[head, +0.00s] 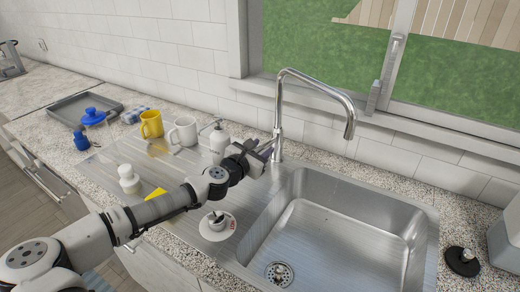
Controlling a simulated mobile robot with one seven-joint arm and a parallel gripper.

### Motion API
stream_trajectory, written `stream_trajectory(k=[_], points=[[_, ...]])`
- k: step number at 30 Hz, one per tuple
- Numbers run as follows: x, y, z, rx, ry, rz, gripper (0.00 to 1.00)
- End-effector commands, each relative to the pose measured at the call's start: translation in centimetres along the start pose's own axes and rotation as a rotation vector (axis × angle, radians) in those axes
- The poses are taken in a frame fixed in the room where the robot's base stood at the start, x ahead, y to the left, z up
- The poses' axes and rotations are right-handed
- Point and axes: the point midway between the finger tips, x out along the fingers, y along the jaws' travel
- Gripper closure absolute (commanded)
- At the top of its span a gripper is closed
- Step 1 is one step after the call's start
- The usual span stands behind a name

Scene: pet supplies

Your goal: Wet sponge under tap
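The tap (279,115) is a tall silver arch behind the sink (345,222). Its spout end hangs over the basin, and no water shows from it. My gripper (266,148) is at the base of the tap, on its left side. The fingers are small and dark here, so I cannot tell whether they touch the tap or are open or shut. A flat yellow piece (156,193), which looks like the sponge, lies on the drainboard, partly hidden by my arm. The basin is empty, with its drain (279,273) at the front left.
A yellow mug (151,124), a white mug (183,131) and a white pump bottle (218,140) stand left of my gripper. A white bottle (128,180) and a round white item (217,224) flank my arm. A black-knobbed item (463,260) stands right of the sink.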

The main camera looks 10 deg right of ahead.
Motion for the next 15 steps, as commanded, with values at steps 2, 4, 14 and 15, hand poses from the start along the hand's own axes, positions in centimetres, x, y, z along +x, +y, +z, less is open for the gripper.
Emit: stream_trajectory(k=[2, 4, 14, 15], points=[[-0.1, 0.0, 0.0, 0.0, 0.0, 0.001, 0.62], [-0.5, 0.1, -0.1, 0.0, 0.0, 0.001, 0.62], [-6.6, 0.1, -0.4, 0.004, 0.0, 0.004, 0.62], [-7.5, 0.1, -0.4, 0.003, 0.0, 0.003, 0.62]])
